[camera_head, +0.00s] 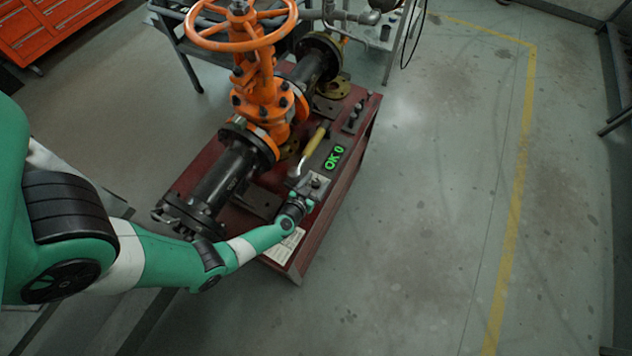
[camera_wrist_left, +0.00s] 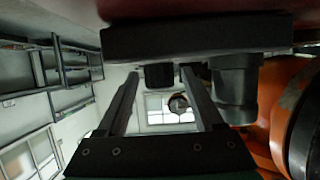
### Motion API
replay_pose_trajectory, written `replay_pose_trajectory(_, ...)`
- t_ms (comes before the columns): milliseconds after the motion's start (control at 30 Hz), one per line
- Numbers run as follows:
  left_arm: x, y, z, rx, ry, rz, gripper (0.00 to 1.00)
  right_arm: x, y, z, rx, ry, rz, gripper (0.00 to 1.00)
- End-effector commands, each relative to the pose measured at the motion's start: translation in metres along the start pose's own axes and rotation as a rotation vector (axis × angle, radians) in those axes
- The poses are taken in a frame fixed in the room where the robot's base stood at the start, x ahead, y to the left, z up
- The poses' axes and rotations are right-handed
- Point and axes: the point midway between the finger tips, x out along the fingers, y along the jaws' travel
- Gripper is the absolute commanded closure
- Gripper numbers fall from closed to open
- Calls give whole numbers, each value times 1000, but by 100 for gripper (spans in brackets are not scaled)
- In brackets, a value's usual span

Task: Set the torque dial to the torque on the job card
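My left gripper (camera_head: 307,201) is low over the front part of the dark red bench, at a small grey block (camera_head: 317,181) with a small knob-like part on top. In the left wrist view its two fingers (camera_wrist_left: 160,72) are apart, with a small dark block (camera_wrist_left: 158,76) between or just beyond their tips. I cannot tell whether they touch it, or whether it is the torque dial. A dark cylinder (camera_wrist_left: 236,88) stands beside the right finger. The white job card (camera_head: 286,246) lies on the bench below the gripper; its text is too small to read. My right gripper is out of view.
Small dark parts (camera_head: 353,117) stand farther back. The floor to the right is clear.

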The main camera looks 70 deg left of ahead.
Motion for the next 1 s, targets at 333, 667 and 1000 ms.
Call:
replay_pose_trajectory(333, 0, 0, 0, 0, 0, 0, 93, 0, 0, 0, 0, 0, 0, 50)
replay_pose_trajectory(667, 0, 1, 0, -3, 0, -7, 100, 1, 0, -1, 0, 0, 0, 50)
replay_pose_trajectory(1000, -1, 2, -1, -53, -1, -130, 100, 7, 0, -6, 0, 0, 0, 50)
